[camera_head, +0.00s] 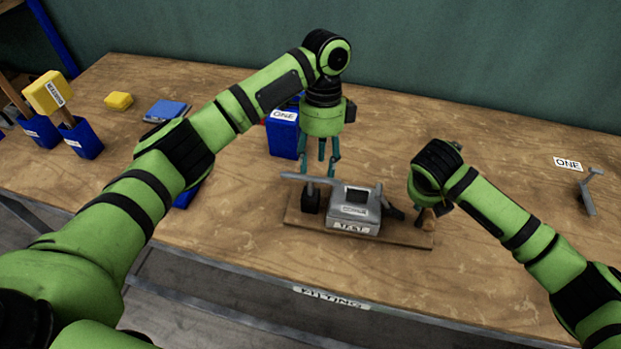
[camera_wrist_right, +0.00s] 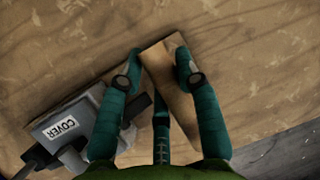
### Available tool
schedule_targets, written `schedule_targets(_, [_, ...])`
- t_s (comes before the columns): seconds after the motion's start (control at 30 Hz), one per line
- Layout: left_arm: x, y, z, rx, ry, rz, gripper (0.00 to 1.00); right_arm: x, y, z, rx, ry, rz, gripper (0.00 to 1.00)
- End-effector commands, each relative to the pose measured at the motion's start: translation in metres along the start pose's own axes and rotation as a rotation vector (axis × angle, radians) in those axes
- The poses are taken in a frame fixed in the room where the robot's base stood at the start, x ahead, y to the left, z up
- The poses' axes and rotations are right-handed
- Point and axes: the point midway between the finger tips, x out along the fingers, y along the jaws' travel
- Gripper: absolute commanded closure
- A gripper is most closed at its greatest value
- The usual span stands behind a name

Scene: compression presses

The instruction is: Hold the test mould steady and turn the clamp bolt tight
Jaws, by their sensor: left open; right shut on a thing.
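The grey test mould (camera_head: 367,211), labelled TEST on its front, sits on a wooden base board (camera_head: 300,219). A grey lever arm (camera_head: 296,177) extends to its left above a black block. The mould shows at lower left in the right wrist view, with a COVER label (camera_wrist_right: 63,128). My left gripper (camera_head: 322,168) is open and empty, pointing down behind the mould, apart from it. In the head view my right wrist partly hides this. I cannot clearly make out the clamp bolt.
A blue bin (camera_head: 282,138) labelled ONE stands behind the mould, near my left gripper. A blue box (camera_head: 167,111), a yellow block (camera_head: 118,101) and more blue bins (camera_head: 83,140) are at left. A grey bracket (camera_head: 587,193) lies at right. The table's front edge is close below the board.

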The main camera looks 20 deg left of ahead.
Motion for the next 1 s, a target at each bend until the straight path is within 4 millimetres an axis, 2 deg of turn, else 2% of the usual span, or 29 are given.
schedule_targets(0.1, [-0.027, -0.001, 0.0, 0.0, -0.001, -0.004, 0.51, 0.0, 0.0, 0.0, 0.003, 0.0, 0.0, 1.0])
schedule_targets(0.3, [-0.055, 0.0, 0.0, 0.001, -0.002, -0.001, 0.51, 0.0, 0.0, 0.0, 0.003, 0.0, 0.0, 1.0])
schedule_targets(0.43, [-0.062, 0.001, 0.0, 0.001, -0.001, 0.0, 0.51, 0.0, 0.0, 0.0, 0.003, 0.001, -0.001, 1.0])
schedule_targets(0.7, [-0.063, 0.001, 0.0, 0.001, -0.001, 0.001, 0.51, 0.0, 0.0, 0.0, 0.003, 0.001, -0.001, 1.0])
schedule_targets(0.73, [-0.063, 0.001, 0.0, 0.001, -0.001, 0.001, 0.51, 0.0, 0.0, 0.0, 0.003, 0.001, -0.001, 0.55])
schedule_targets(0.77, [-0.063, 0.001, 0.0, 0.001, -0.001, 0.001, 0.51, 0.0, 0.0, 0.0, 0.003, 0.001, -0.001, 0.43])
schedule_targets(0.8, [-0.063, 0.001, 0.0, 0.002, -0.001, 0.001, 0.51, 0.0, 0.0, 0.0, 0.002, 0.001, -0.001, 0.39])
schedule_targets(1.0, [-0.063, 0.001, 0.0, 0.002, -0.001, 0.001, 0.51, 0.0, 0.0, 0.0, 0.001, 0.001, -0.001, 0.39])
